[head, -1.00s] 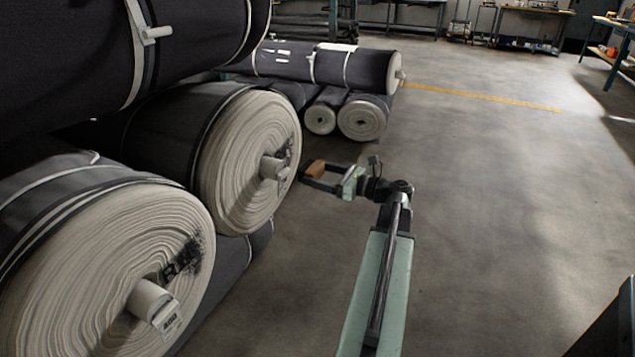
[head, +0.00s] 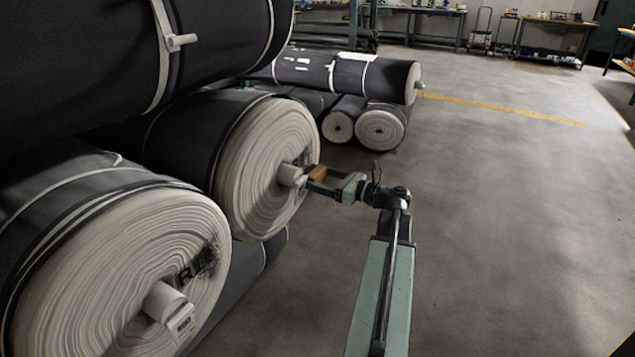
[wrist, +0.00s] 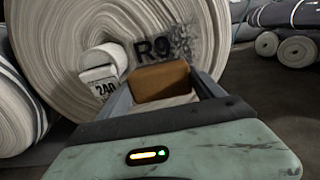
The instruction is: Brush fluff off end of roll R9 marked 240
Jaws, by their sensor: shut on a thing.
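Roll R9 (head: 255,190) is the middle roll of the left stack, its pale spiral end facing the aisle. In the wrist view its end (wrist: 75,35) carries black "R9" lettering and a tag marked 240 (wrist: 104,90) hanging at the white core (wrist: 100,62). Dark grey fluff (wrist: 187,45) clings around and right of the lettering. My gripper (head: 316,177) is shut on a brown block-like brush (wrist: 160,82), which also shows in the head view (head: 318,172). The brush is close before the end, just below the lettering and right of the core. I cannot tell whether it touches.
A nearer roll (head: 120,270) also has dark fluff by its lettering and a protruding core (head: 165,301). Another roll (head: 90,60) lies above. Smaller rolls (head: 380,128) are stacked behind. Open concrete floor (head: 500,200) lies to the right, with workbenches (head: 545,38) far back.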

